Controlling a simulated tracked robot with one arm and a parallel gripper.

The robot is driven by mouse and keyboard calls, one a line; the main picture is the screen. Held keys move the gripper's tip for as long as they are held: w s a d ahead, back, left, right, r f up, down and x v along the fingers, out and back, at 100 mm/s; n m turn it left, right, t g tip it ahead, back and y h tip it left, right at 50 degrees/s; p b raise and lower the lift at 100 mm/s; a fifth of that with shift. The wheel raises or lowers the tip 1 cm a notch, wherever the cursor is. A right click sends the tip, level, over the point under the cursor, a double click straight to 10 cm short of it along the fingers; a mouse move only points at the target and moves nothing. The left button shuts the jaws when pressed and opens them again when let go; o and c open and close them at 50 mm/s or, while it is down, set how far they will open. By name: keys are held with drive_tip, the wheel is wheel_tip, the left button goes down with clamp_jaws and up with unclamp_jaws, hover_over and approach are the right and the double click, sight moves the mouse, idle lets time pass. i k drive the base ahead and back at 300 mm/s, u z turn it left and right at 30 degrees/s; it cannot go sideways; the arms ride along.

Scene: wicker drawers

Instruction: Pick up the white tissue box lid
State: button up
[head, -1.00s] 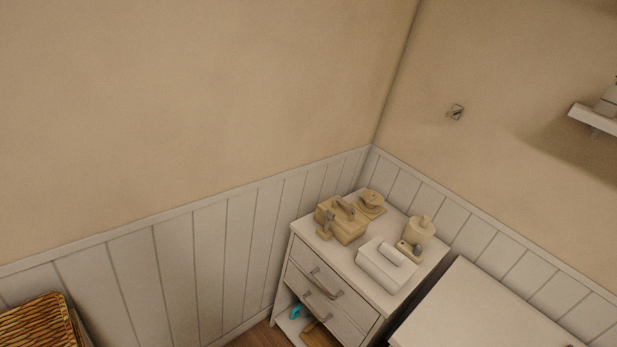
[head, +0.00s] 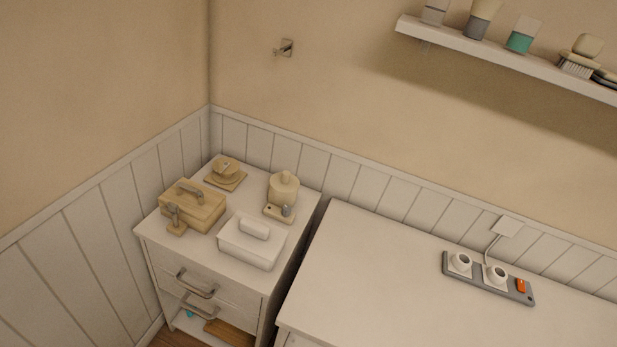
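The white tissue box (head: 248,251) sits on top of a white drawer cabinet, near its front right corner. Its white lid (head: 268,239) is on the box, with a raised rounded bar (head: 254,228) on top. My gripper is not in view, so its state and its distance from the lid do not show.
A wooden box with a handle (head: 197,203), a small wooden piece (head: 176,222), a round wooden item (head: 226,170) and a beige dispenser (head: 283,188) stand close around. A white counter (head: 360,270) is to the right, below a wall shelf (head: 490,52). A power strip (head: 480,282) lies on it.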

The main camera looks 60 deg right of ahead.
sight(260, 238)
drive_tip(key=z, duration=0.75)
drive_tip(key=i, duration=1)
drive_tip(key=u, duration=0.05)
